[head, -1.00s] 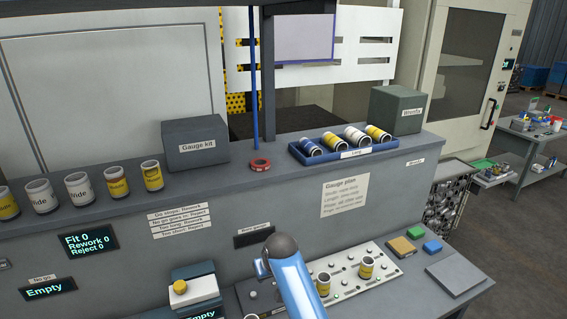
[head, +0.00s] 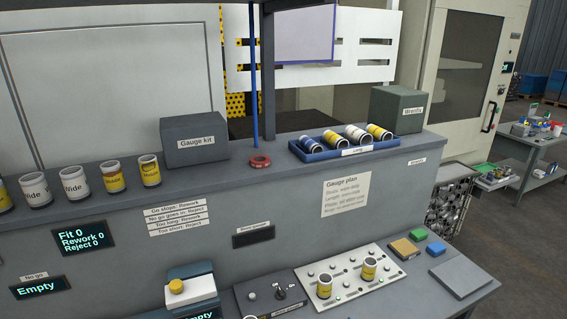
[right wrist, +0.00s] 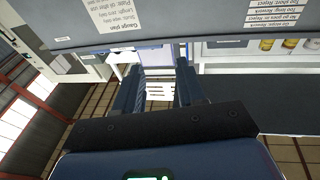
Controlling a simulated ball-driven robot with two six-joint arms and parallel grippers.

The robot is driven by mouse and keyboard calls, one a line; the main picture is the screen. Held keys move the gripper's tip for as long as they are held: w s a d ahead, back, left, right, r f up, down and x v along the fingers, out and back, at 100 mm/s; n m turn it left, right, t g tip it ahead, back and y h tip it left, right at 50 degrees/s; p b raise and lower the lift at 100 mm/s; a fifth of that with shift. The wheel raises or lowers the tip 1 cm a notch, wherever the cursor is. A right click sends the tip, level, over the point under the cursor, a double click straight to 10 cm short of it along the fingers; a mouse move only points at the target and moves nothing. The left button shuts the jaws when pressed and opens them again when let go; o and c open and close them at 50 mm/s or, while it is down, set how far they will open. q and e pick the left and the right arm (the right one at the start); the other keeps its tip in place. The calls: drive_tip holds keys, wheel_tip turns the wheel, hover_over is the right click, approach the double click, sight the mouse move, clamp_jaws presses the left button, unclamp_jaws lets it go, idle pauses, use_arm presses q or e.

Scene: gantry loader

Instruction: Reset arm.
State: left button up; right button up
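My right gripper (right wrist: 158,90) shows in the right wrist view with its two dark fingers spread apart and nothing between them. Past the fingers are a tiled floor and the underside of a light panel. Neither arm shows in the head view, so my left gripper is not in view. The gauge bench (head: 290,218) stands in front of me.
A blue tray (head: 345,157) with several cylinders sits on the shelf, right of a red ring (head: 260,162) and the Gauge kit box (head: 195,140). Labelled cylinders (head: 112,177) stand at left. A pegged board (head: 350,274) with two cylinders lies lower right.

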drive_tip(key=s+d+f+h+b, duration=0.1)
drive_tip(key=s+d+f, duration=0.1)
drive_tip(key=s, duration=0.4)
drive_tip(key=s+d+f+m+g+h+b, duration=0.1)
drive_tip(key=s+d+f, duration=0.2)
drive_tip(key=s, duration=0.4)
drive_tip(key=s+d+f+m+g+h+b, duration=0.1)
drive_tip(key=s+d+f, duration=0.1)
drive_tip(key=s, duration=0.5)
drive_tip(key=shift+d+f+b, duration=0.35)
drive_tip(key=shift+d, duration=0.15)
drive_tip(key=shift+s, duration=0.1)
